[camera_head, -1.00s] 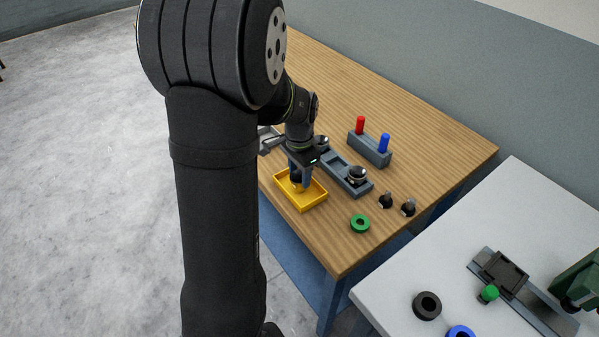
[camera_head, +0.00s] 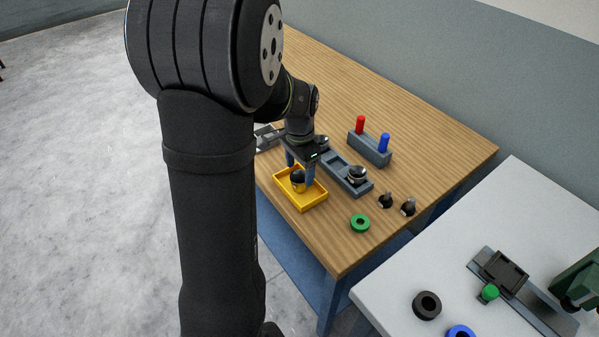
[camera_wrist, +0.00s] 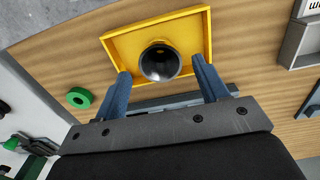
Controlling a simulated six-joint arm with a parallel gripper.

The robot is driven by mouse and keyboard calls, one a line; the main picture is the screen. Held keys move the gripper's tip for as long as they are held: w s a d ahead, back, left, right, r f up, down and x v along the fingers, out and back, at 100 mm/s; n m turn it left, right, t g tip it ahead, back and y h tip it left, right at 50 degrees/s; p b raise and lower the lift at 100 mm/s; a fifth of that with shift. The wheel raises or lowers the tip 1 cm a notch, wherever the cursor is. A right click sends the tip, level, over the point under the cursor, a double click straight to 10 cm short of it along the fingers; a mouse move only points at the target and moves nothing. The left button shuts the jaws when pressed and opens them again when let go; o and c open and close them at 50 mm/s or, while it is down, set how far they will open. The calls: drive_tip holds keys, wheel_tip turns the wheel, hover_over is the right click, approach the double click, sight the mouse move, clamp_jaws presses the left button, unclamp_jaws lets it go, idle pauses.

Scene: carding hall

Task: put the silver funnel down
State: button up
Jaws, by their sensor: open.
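The silver funnel (camera_wrist: 160,62) sits in the yellow tray (camera_wrist: 112,42), its dark round mouth facing the wrist camera. In the head view the funnel (camera_head: 298,181) shows as a small dark shape inside the tray (camera_head: 307,205). My gripper (camera_wrist: 160,80) is open, with its two blue fingers apart on either side of the funnel in the wrist view. In the head view my gripper (camera_head: 301,172) is just above the tray. I cannot tell the exact gap between the fingers and the funnel.
A grey rack (camera_head: 357,187) with shiny round pieces lies right of the tray. A grey block (camera_head: 369,151) holds red and blue pegs. A green ring (camera_head: 360,223) and two small dark pieces (camera_head: 397,203) lie on the wooden table. A white table (camera_head: 390,290) adjoins at the right.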

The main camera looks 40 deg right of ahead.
wheel_tip(320, 180, up, 10)
idle(0.3)
wheel_tip(320, 180, down, 12)
drive_tip(key=shift+r, duration=1.95)
drive_tip(key=shift+f, duration=0.1)
